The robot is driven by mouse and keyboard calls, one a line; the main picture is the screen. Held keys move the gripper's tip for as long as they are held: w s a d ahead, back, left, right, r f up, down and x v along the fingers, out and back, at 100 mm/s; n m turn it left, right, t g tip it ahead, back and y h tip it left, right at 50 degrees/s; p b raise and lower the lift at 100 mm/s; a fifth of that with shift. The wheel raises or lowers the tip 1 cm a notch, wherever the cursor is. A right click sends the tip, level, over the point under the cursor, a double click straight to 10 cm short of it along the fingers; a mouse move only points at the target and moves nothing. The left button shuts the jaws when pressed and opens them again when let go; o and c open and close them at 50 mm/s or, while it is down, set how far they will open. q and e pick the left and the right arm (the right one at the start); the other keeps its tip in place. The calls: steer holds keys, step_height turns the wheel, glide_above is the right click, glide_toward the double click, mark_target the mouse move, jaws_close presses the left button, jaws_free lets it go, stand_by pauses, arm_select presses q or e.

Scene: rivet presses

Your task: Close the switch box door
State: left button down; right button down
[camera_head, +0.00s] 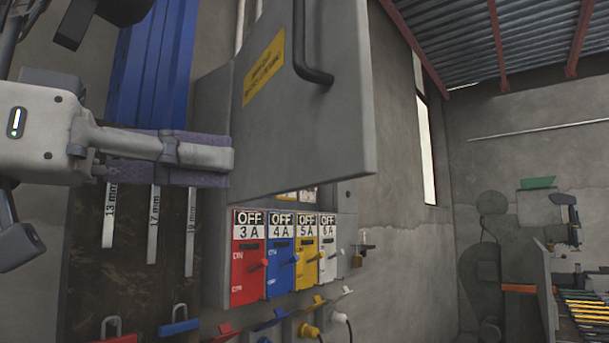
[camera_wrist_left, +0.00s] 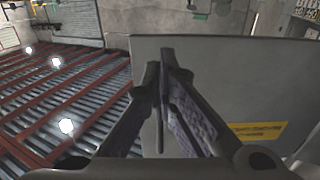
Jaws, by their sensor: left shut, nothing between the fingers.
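The switch box door (camera_head: 320,110) is a grey metal panel with a yellow label and a dark bar handle (camera_head: 299,45). It stands open, out from the grey switch box (camera_head: 211,110), and the switches show below it. My left gripper (camera_head: 226,160) is shut and empty, its fingertips at the door's lower left in the head view. Whether they touch it I cannot tell. In the left wrist view the closed fingertips (camera_wrist_left: 163,62) overlap the grey door (camera_wrist_left: 225,75). My right gripper is not in view.
Red, blue, yellow and white switches (camera_head: 281,255) marked OFF line the box bottom. Sockets with colored covers (camera_head: 308,328) sit below. A green-topped machine (camera_head: 537,183) stands at right.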

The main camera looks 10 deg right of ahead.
mark_target(332, 173)
arm_select(q)
steer(key=x, duration=0.9)
steer(key=shift+s+d+p, duration=0.1)
steer(key=shift+d+p, duration=0.15)
steer(key=shift+p, duration=0.15)
steer(key=shift+d, duration=0.3)
steer(key=shift+w, duration=0.2)
